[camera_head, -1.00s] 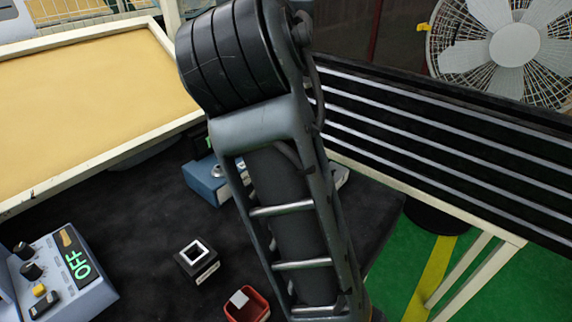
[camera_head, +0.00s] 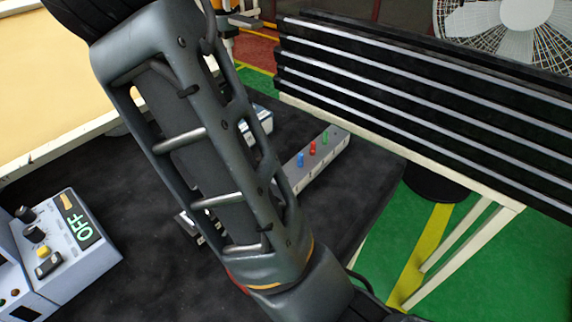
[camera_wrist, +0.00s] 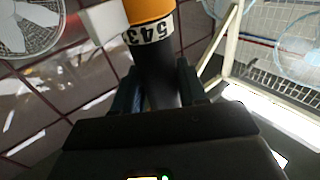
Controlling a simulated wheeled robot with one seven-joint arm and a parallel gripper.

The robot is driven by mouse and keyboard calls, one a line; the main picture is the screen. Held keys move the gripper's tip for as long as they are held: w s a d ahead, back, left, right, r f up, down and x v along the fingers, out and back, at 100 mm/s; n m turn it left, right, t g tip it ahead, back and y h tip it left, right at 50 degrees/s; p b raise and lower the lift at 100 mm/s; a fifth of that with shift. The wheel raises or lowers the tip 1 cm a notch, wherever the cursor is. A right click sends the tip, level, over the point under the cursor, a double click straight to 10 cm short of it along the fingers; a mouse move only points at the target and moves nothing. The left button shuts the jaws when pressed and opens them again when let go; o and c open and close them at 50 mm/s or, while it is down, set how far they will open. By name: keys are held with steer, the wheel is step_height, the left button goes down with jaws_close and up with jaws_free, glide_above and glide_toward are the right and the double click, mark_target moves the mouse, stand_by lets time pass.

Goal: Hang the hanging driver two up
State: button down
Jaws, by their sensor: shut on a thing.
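In the wrist view my gripper (camera_wrist: 157,88) is shut on an upright driver (camera_wrist: 152,60). The driver has a black lower body, a white label band reading 543 and an orange part above it that runs out of the top of the picture. One finger is on each side of the black body. In the head view my arm crosses the middle and leaves at the bottom, so gripper and driver are out of that picture. No hook or hanger for the driver can be made out.
A grey-blue control box (camera_head: 60,250) reading OFF stands at left on the black table (camera_head: 150,285). A grey block (camera_head: 318,160) with blue, red and green pegs lies right of my arm. A black slatted rack (camera_head: 420,115) runs along the right; a fan (camera_head: 515,25) stands behind.

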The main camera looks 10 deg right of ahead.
jaws_free()
stand_by(0.7)
stand_by(0.5)
steer(key=r+v, duration=0.2)
steer(key=v, duration=0.8)
steer(key=shift+p, duration=0.3)
stand_by(1.0)
steer(key=b+v, duration=0.2)
steer(key=v, duration=0.5)
steer(key=shift+s, duration=0.4)
steer(key=shift+a+f, duration=0.1)
